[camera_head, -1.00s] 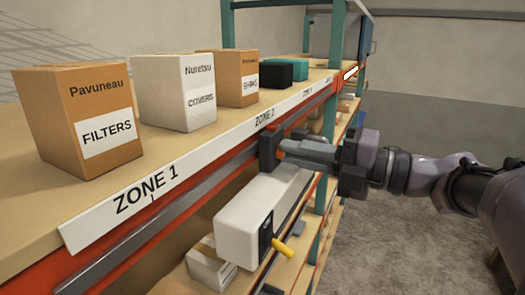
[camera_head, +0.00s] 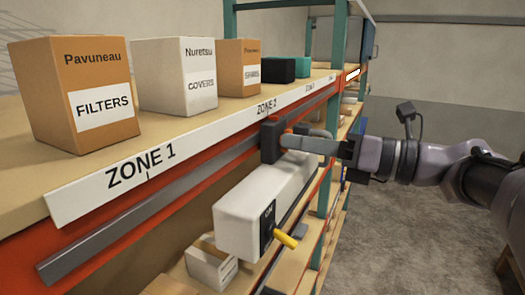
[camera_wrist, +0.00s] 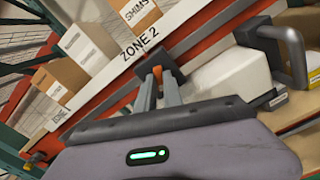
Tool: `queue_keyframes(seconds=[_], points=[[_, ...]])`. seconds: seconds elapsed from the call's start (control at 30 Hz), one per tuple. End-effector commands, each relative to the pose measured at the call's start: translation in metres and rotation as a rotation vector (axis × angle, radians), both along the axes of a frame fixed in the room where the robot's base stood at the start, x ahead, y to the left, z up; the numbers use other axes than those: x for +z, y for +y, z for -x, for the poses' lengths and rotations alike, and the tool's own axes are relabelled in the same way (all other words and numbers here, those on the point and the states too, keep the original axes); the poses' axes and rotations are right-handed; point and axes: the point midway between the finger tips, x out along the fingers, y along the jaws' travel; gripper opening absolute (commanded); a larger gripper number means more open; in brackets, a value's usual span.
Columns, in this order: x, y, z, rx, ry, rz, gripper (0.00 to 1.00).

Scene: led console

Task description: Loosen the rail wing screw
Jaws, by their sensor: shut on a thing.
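The orange wing screw (camera_wrist: 157,72) shows as a small patch between my fingertips in the wrist view; the fingers hide most of it. It sits on a dark block (camera_head: 271,142) mounted on the grey rail (camera_head: 150,222) along the shelf front. My gripper (camera_head: 287,141) reaches in from the right with its fingers shut on the screw, close against the block. In the wrist view my gripper (camera_wrist: 159,78) looks tilted relative to the shelf. A white console (camera_head: 250,218) with a dark switch panel and yellow lever (camera_head: 286,240) hangs below the block.
Boxes marked FILTERS (camera_head: 88,105), COVERS (camera_head: 178,78) and a brown one (camera_head: 240,68) stand on the upper shelf. A green post (camera_head: 329,150) stands behind. Open floor (camera_head: 400,230) lies right.

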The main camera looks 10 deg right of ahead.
Motion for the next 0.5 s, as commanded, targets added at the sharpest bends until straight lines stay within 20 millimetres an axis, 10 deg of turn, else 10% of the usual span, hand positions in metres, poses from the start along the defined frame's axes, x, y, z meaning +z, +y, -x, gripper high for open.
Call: queue_keyframes(seconds=[0.5], points=[[-0.0024, 0.0004, 0.0002, 0.0, -0.4, 0.287, 0.0]])
